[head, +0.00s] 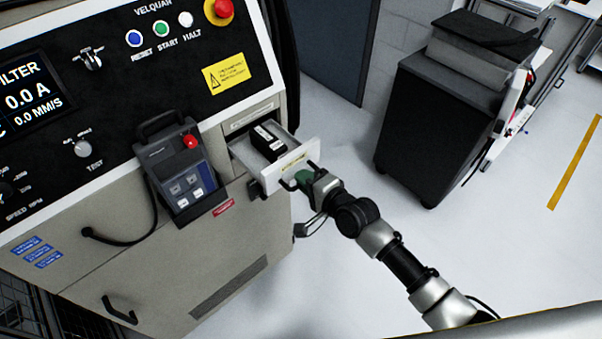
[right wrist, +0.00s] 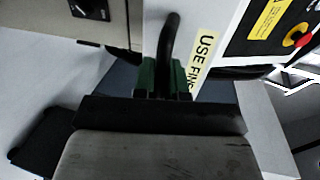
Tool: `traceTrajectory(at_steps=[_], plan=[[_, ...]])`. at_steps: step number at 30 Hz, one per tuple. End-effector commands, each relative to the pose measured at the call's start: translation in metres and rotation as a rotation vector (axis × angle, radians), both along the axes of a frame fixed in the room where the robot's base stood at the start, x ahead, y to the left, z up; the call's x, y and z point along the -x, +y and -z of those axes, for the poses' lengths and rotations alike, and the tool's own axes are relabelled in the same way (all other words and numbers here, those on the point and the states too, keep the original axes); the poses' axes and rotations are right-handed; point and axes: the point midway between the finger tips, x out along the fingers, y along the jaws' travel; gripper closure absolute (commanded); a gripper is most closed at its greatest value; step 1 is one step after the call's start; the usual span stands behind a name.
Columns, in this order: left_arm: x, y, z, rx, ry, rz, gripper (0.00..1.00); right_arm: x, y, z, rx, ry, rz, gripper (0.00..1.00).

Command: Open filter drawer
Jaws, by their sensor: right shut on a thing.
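The filter drawer (head: 290,165) in the grey machine cabinet stands pulled out, with its white front away from the cabinet face. A black box-shaped part (head: 268,142) with a white label lies inside it. My right gripper (head: 303,180) is at the drawer front, shut on its dark handle. In the right wrist view the green fingers (right wrist: 162,76) are on either side of the dark curved handle (right wrist: 168,38), next to a yellow label. My left gripper is not in view.
A pendant (head: 180,165) with a red button hangs on the cabinet left of the drawer. A red emergency button (head: 219,11) tops the panel. A dark cart (head: 437,120) stands at right. The floor (head: 335,135) between cabinet and cart is clear.

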Motion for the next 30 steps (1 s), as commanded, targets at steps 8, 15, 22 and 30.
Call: traceTrajectory(at_steps=[8,15,22,30], plan=[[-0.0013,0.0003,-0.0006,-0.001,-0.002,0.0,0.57,0.0017,-0.0008,0.0004,0.0,0.001,-0.001,1.0],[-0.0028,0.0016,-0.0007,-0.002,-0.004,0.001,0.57,0.0014,-0.0008,0.0004,0.001,0.001,0.0,0.74],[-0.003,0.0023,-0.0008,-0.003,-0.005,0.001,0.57,0.0012,-0.0008,0.0,0.0,0.0,0.0,0.63],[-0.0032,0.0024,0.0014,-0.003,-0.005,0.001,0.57,0.0107,-0.0079,-0.0012,-0.001,0.0,0.001,0.63]])
